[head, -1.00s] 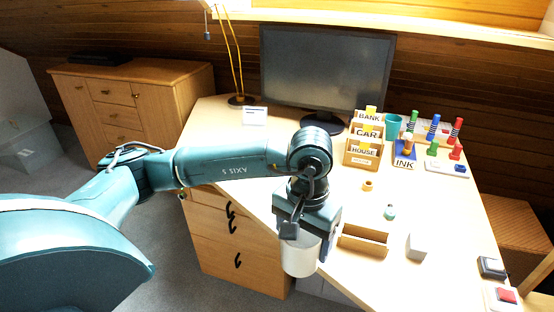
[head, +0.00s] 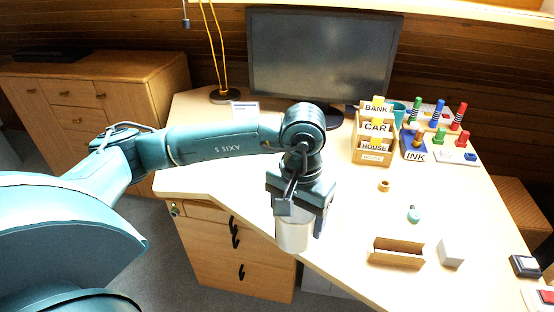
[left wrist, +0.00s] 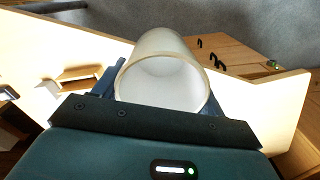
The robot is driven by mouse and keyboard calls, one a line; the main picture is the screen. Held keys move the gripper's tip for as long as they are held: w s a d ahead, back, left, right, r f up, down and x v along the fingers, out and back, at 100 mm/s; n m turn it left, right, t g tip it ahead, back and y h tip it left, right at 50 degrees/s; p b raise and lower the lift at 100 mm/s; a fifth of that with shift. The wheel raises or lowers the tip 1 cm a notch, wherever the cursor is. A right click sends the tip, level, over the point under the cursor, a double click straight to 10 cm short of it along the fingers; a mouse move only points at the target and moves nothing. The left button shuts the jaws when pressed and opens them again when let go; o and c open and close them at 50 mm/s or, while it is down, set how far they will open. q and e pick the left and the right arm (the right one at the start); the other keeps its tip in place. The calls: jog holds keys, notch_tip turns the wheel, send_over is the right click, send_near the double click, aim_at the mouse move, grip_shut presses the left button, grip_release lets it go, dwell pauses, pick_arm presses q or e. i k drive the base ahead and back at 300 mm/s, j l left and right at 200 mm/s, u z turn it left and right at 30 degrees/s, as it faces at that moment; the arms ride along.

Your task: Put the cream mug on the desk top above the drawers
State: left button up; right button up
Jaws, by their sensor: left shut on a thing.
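The cream mug (head: 293,236) hangs from my left gripper (head: 303,208), which is shut on it. In the left wrist view the mug (left wrist: 165,75) shows its open rim and empty inside between the fingers (left wrist: 160,105). In the head view the mug appears at the front edge of the desk top (head: 235,185), overlapping the edge near the drawers (head: 215,250). I cannot tell its exact height over the desk. The desk top above the drawers is partly hidden behind my arm. My right gripper is not seen.
A monitor (head: 320,60) and a lamp base (head: 225,95) stand at the back. A letter sorter (head: 373,150), several coloured pegs, an open wooden box (head: 396,254) and a white block (head: 450,253) are to the right. The desk's left part looks mostly clear.

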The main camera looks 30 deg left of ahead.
aim_at(242, 174)
jog(key=j+z, duration=0.35)
jog(key=j, duration=1.2)
